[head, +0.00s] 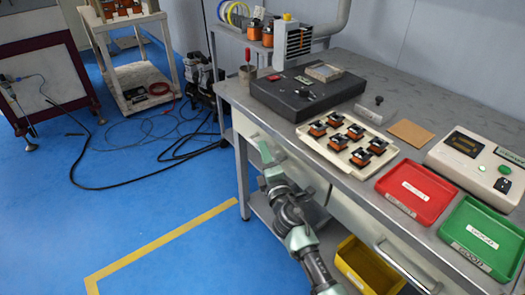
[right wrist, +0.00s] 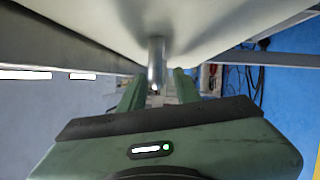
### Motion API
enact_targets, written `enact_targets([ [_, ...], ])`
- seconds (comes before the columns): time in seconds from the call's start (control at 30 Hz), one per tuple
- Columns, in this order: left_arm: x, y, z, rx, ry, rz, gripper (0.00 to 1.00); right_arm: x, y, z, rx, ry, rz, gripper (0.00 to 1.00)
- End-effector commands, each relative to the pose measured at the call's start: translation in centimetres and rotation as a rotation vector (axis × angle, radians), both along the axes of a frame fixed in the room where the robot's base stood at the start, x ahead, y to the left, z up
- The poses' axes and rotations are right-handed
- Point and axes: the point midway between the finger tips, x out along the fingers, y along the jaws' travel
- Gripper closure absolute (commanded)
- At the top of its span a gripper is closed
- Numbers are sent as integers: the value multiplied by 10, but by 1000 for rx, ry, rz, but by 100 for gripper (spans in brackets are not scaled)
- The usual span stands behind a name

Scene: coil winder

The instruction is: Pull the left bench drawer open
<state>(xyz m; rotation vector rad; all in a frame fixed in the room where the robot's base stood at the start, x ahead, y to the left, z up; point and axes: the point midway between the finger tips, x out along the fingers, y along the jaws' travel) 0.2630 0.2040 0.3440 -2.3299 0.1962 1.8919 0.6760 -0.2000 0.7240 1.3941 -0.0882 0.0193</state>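The left bench drawer (head: 246,127) has a pale front under the bench top, partly hidden behind my right arm. My right gripper (head: 262,150) is at this drawer's front in the head view. In the right wrist view, a metal handle (right wrist: 157,65) stands out from the pale drawer front (right wrist: 200,22). The two green fingers of my right gripper (right wrist: 158,90) lie on either side of the handle, with a gap showing on each side. The fingers are open; I see no contact with the handle. My left gripper is not in view.
The bench top (head: 290,128) carries a black box (head: 275,96), a cream tray (head: 318,148) of orange-and-black parts, a red tray (head: 412,194) and a green tray (head: 478,240). A yellow bin (head: 365,268) sits below. The blue floor left of the bench is clear near the yellow line.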

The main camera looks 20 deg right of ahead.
Motion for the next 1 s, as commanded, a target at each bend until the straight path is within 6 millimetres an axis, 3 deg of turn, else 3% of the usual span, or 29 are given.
enact_targets([
  [0.13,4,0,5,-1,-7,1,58,14,0,1,1,0,0,68],
  [0.43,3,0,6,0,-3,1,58,17,-1,0,2,1,1,68],
  [0.47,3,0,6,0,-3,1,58,17,-1,0,2,1,1,70],
  [0.57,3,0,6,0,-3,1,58,17,-1,0,2,1,1,98],
  [1.0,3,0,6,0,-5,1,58,17,-1,0,2,2,1,100],
])
